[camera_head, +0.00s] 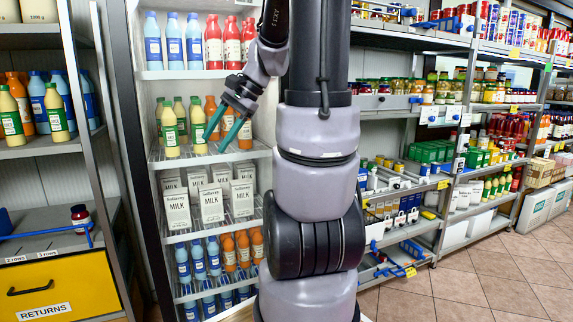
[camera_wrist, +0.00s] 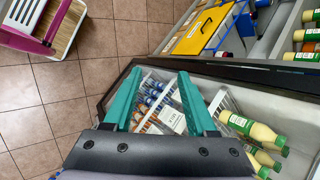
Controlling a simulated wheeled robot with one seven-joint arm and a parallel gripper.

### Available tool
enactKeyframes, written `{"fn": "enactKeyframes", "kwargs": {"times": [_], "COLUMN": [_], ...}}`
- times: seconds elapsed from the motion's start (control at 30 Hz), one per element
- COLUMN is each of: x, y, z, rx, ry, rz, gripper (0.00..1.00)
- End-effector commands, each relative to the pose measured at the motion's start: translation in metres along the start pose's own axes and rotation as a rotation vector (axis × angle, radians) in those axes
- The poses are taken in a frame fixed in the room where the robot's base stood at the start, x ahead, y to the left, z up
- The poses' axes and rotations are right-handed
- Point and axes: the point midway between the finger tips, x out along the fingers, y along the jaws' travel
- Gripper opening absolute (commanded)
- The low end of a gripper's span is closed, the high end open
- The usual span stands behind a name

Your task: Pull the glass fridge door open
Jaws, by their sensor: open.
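The fridge, with a dark frame (camera_head: 125,130), stands left of centre in the head view. Its wire shelves hold bottles and milk cartons (camera_head: 212,203). The frame also shows in the wrist view (camera_wrist: 225,68). I cannot make out the glass door pane or a handle; my arm hides the fridge's right side. My gripper (camera_head: 218,143) has two teal fingers spread apart with nothing between them. It points down in front of the shelves, near the level of the yellow bottles. In the wrist view my gripper (camera_wrist: 158,72) shows milk cartons and bottles beyond its fingers.
A shelf unit with a yellow returns bin (camera_head: 40,298) stands left of the fridge. Stocked shelves (camera_head: 400,115) run along the right. The tiled floor (camera_head: 490,285) is clear at lower right. A pink-framed item (camera_wrist: 45,25) stands at upper left in the wrist view.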

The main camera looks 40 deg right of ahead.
Motion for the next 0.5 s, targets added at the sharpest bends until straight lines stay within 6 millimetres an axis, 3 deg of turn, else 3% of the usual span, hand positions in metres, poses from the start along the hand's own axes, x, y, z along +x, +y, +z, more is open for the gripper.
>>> {"fn": "enactKeyframes", "kwargs": {"times": [0.03,0.27,0.37,0.5], "x": [0.004,0.008,0.004,-0.007], "y": [0.0,0.007,0.025,0.065], "z": [-0.026,-0.14,-0.196,-0.275], "rx": [0.113,0.55,0.731,0.954], "ry": [-0.05,-0.255,-0.334,-0.425], "rz": [-0.033,-0.279,-0.424,-0.654], "gripper": [0.57,0.57,0.57,0.57]}}
